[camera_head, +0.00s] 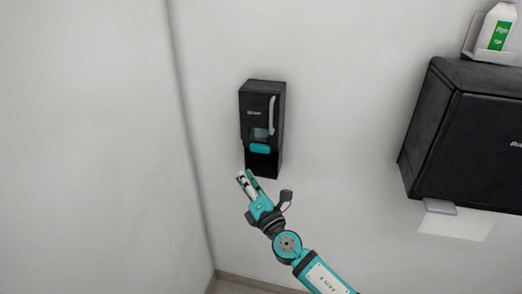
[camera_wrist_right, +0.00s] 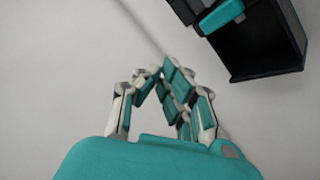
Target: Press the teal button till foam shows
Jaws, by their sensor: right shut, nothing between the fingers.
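A black soap dispenser (camera_head: 262,112) is mounted on the white wall near the middle of the head view. Its teal button (camera_head: 260,148) is at the lower front, above a dark recess. In the right wrist view the teal button (camera_wrist_right: 221,15) is at the top right, above the open recess. My right gripper (camera_head: 244,179) is shut and empty, just below and left of the dispenser. It also shows in the right wrist view (camera_wrist_right: 165,80), apart from the button. No foam is visible. My left gripper is not in view.
A large black paper towel dispenser (camera_head: 465,135) is on the wall at the right, with a white sheet (camera_head: 455,222) hanging below. The wall left of the soap dispenser is clear.

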